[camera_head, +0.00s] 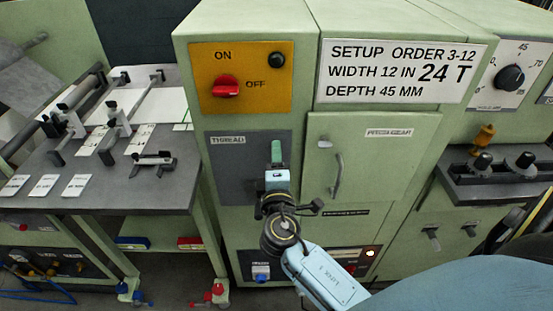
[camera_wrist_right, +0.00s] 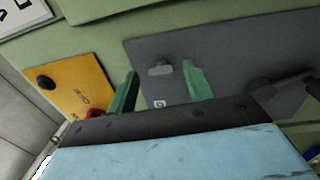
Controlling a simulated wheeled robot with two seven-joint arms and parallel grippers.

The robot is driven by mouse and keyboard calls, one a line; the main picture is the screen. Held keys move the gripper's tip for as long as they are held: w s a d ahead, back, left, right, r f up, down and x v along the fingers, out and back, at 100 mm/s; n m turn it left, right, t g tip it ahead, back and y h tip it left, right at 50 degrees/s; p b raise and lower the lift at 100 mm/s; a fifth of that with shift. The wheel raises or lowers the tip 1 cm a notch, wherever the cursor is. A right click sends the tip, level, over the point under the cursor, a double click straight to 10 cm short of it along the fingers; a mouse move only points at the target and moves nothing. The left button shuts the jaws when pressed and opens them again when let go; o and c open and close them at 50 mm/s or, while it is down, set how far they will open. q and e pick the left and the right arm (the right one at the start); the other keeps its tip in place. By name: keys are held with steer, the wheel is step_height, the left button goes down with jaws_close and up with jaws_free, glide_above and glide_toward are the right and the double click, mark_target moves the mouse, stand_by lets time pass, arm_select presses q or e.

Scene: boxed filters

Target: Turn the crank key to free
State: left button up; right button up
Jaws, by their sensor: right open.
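A small blue knob (camera_head: 261,276) under a small white label, too blurred to read surely, sits low on the green cabinet; it may be the crank key. My right gripper (camera_head: 276,152) is above it, in front of the grey THREAD panel (camera_head: 222,165). In the right wrist view its two green fingers are apart, with nothing held. A small grey fitting (camera_wrist_right: 160,70) on the grey panel shows between the fingertips; whether they touch the panel I cannot tell. The head view hides this fitting behind the gripper. My left gripper is not in view.
A yellow ON/OFF panel (camera_head: 240,101) with a red switch (camera_head: 226,87) is above the gripper. A door with a handle (camera_head: 337,176) is close on its right. A lit lamp (camera_head: 370,253) is low on the cabinet. A bench (camera_head: 107,196) with fixtures stands left.

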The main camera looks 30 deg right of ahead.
steer(key=r+b+v, duration=0.1)
steer(key=b+v, duration=0.1)
steer(key=v, duration=1.1)
steer(key=shift+f, duration=0.45)
steer(key=s+a+f+g+y, duration=0.2)
steer(key=s+f+g+y, duration=0.15)
steer(key=f, duration=1.25)
steer(key=s+a+f+g+y, duration=0.15)
steer(key=f+g+y, duration=0.25)
steer(key=f, duration=1.3)
steer(key=s+d+f+m+g+y, duration=0.1)
steer(key=s+d+f+m+g, duration=0.2)
steer(key=s+f, duration=0.7)
steer(key=s+d+f+m+g+y, duration=0.1)
steer(key=s+d+f+m+g, duration=0.2)
steer(key=s, duration=1.4)
step_height(320, 180, down, 7)
steer(key=m+g, duration=0.1)
steer(key=m, duration=0.2)
steer(key=shift+d, duration=0.25)
